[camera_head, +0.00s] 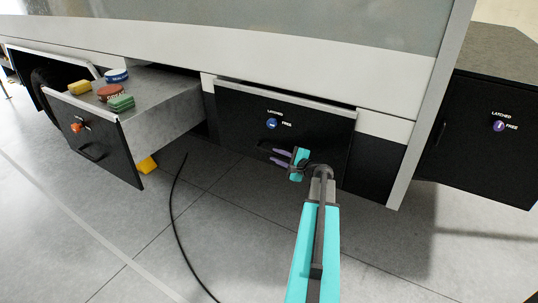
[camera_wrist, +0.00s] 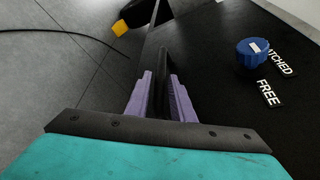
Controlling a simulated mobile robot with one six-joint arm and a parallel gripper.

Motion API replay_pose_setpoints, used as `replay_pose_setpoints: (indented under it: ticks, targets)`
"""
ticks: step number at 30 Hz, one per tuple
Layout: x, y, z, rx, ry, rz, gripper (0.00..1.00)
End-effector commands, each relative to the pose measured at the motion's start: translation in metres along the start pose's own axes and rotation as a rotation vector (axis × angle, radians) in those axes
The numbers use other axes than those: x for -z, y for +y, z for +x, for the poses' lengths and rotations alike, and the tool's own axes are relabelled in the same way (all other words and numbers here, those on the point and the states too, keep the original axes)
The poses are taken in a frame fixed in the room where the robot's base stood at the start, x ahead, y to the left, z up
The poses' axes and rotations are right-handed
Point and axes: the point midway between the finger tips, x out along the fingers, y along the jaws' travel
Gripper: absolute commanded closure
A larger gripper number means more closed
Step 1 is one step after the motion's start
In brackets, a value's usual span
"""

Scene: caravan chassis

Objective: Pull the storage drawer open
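The middle storage drawer (camera_head: 310,130) has a dark front under a pale ledge and sits closed in the caravan's side. The knob also shows in the wrist view (camera_wrist: 254,52). My gripper (camera_head: 276,156) is at the drawer's dark handle (camera_wrist: 162,72). Its two purple fingers (camera_wrist: 161,95) lie on either side of the handle, with a narrow gap between them. I cannot tell whether they touch it. In the head view the handle is mostly hidden.
Left, another drawer (camera_head: 108,140) with an orange knob (camera_head: 76,127) stands pulled out, with several small items on top. Right, a dark cabinet (camera_head: 470,140) has a purple knob (camera_head: 499,126). A black cable (camera_head: 174,220) lies on the grey floor. The floor before the middle drawer is mostly clear.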

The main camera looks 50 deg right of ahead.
Motion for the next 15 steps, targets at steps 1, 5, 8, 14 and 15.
replay_pose_setpoints:
  ticks: [1,5,8,14,15]
  targets:
    - [0.0,-0.001,0.008,-0.001,-0.002,0.0,0.78]
    - [0.001,-0.001,0.022,0.0,-0.001,0.001,0.78]
    - [0.0,-0.001,0.03,0.0,-0.001,0.001,0.78]
    - [0.0,-0.001,0.038,0.001,0.0,0.0,0.78]
    - [0.0,0.0,0.038,0.001,0.0,0.0,0.78]
